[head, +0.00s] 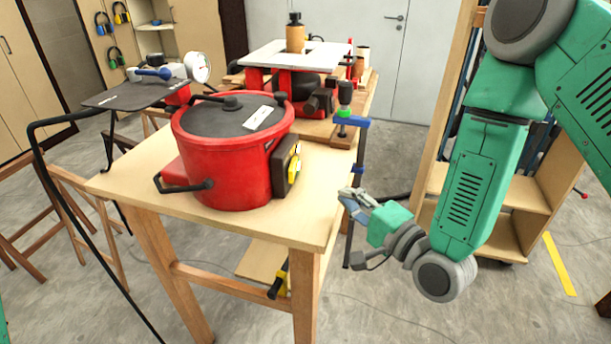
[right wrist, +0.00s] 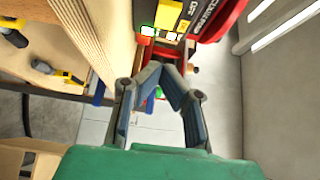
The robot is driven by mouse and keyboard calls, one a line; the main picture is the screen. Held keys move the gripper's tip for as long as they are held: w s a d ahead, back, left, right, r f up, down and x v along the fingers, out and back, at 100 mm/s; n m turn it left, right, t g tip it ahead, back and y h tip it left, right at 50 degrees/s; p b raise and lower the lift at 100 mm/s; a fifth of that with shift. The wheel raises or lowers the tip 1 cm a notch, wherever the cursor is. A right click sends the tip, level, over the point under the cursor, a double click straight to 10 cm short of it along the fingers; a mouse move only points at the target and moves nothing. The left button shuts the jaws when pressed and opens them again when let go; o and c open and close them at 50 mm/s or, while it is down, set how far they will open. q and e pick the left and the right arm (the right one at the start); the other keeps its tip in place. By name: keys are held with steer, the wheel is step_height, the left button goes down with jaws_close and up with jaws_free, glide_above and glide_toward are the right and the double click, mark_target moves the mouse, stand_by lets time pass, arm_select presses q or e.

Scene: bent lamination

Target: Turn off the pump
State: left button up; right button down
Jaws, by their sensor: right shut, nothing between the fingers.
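A red round machine with a dark lid, apparently the pump (head: 222,150), stands on the wooden table. A black control box with a yellow panel (head: 295,162) is on its right side. In the right wrist view the panel (right wrist: 168,15) shows at the top, with yellow fields and small pale, lit-looking parts; the switch position is not clear. My right gripper (head: 347,198) is shut and empty, off the table's right edge, apart from the panel. Its fingers meet just below the panel in the right wrist view (right wrist: 160,68). My left gripper is not in view.
The wooden table (head: 125,182) has its right edge between my right gripper and the machine. A red machine with a white top (head: 262,54) and a clamp (head: 345,125) stand behind. A wooden shelf (head: 490,210) is close behind my right arm. A black hose hangs at left.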

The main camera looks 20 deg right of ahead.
mark_target(296, 169)
steer(key=x, duration=0.6)
steer(key=shift+a+p, duration=0.1)
steer(key=shift+p, duration=0.3)
steer(key=w+a, duration=0.1)
steer(key=a, duration=0.2)
steer(key=shift+w+p, duration=0.35)
steer(key=shift+w, duration=0.05)
steer(key=shift+w+a, duration=0.2)
steer(key=shift+a, duration=0.3)
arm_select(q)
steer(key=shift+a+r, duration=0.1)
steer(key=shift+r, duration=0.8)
